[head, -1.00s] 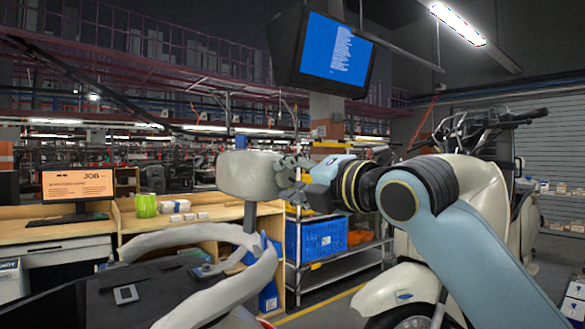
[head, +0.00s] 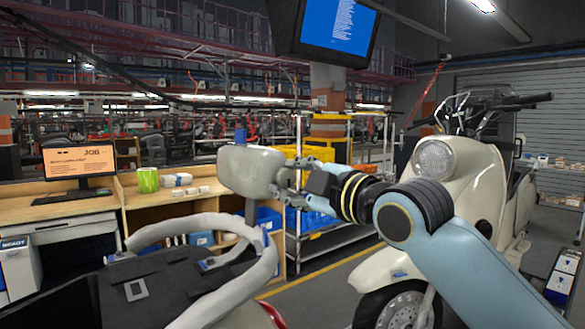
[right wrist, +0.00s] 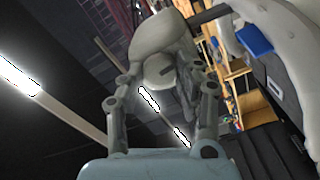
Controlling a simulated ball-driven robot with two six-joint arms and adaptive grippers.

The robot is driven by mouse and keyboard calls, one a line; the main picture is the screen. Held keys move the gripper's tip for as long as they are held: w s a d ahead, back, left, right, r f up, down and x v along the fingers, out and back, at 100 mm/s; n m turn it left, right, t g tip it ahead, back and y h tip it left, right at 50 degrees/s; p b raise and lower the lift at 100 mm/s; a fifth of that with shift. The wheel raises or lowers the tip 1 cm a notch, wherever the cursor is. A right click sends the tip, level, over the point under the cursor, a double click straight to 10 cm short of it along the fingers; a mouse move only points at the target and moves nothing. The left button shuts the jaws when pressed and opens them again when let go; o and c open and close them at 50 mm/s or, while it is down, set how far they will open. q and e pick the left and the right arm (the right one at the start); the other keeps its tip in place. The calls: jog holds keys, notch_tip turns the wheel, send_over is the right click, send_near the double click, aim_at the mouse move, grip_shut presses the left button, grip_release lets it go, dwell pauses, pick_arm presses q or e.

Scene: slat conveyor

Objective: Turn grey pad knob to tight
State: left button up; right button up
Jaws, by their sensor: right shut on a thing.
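The grey pad (head: 246,170) is a smooth rounded block on a dark post, left of centre in the head view. My right gripper (head: 280,176) is at the pad's right end, with its arm coming in from the right. In the right wrist view, the pad (right wrist: 158,32) fills the space ahead and a rounded grey knob (right wrist: 158,70) shows below it. The fingers of my right gripper stand on both sides of this knob and are shut on it. No tight mark can be read. My left gripper is not in view.
A pale curved tubular frame (head: 265,265) is in the foreground below the pad. Wooden desks (head: 170,205) with a monitor (head: 78,162) are behind at left. A rack with blue bins (head: 312,219) stands behind the gripper.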

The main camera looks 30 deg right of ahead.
jog(key=m+p, duration=0.3)
jog(key=m, duration=0.1)
jog(key=shift+r+m, duration=0.1)
jog(key=shift+m, duration=0.2)
jog(key=m+p, duration=0.1)
jog(key=m, duration=0.2)
jog(key=shift+m, duration=0.4)
jog(key=m, duration=0.5)
jog(key=shift+p, duration=0.35)
jog(key=m, duration=0.5)
jog(key=shift+d, duration=0.1)
jog(key=shift+m, duration=0.4)
jog(key=o, duration=1.1)
jog(key=shift+o, duration=0.2)
